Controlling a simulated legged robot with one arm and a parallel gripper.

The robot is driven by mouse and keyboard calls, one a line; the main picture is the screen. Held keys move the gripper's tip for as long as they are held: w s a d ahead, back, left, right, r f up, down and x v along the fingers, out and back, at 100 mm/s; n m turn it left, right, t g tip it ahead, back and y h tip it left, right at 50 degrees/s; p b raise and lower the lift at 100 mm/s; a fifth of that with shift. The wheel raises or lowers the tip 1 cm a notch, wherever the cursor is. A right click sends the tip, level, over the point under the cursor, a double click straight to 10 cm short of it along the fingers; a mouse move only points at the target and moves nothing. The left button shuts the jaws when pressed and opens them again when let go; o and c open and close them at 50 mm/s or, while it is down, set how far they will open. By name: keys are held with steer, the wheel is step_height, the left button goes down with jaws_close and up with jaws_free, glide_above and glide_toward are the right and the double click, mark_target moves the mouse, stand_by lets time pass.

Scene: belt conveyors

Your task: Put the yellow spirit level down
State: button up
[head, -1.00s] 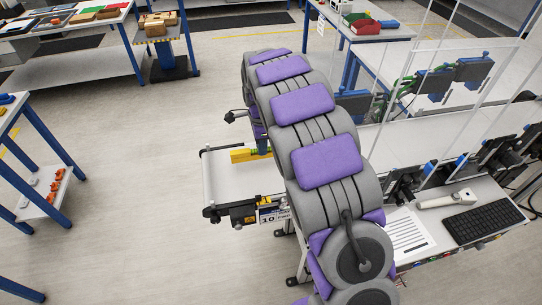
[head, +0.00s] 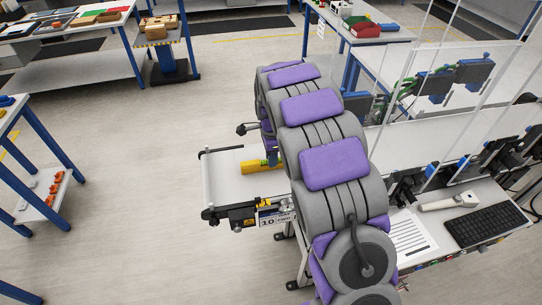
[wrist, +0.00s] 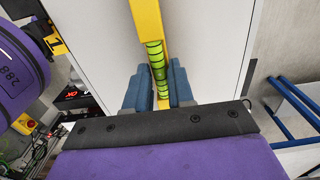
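The yellow spirit level (head: 258,167) is at the white belt of the conveyor (head: 224,184), low over its surface or on it; I cannot tell whether it touches. In the wrist view the level (wrist: 147,22) runs from the top edge down between my blue fingers, with its green vials facing the camera. My gripper (wrist: 159,68) is shut on the level, one finger against each side. In the head view my gripper (head: 272,158) is partly hidden behind my arm, as is the right end of the level.
A desk with a keyboard (head: 492,226), a scanner (head: 449,201) and a paper sheet (head: 409,235) is at the right. Clear panels stand above the line. A blue-legged table (head: 40,190) is at the left. The belt's left part and the floor beyond are clear.

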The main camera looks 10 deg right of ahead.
steer(key=o, duration=0.3)
steer(key=shift+d, duration=0.15)
step_height(320, 180, up, 11)
steer(key=p, duration=0.2)
steer(key=s+d+r+n, duration=0.1)
steer(key=s+r+n, duration=0.35)
steer(key=s, duration=0.65)
steer(key=s+a+f+n+g, duration=0.1)
steer(key=s+n, duration=1.2)
steer(key=s, duration=1.8)
steer(key=shift+f+g, duration=0.2)
steer(key=shift+g, duration=0.2)
steer(key=shift+n, duration=0.25)
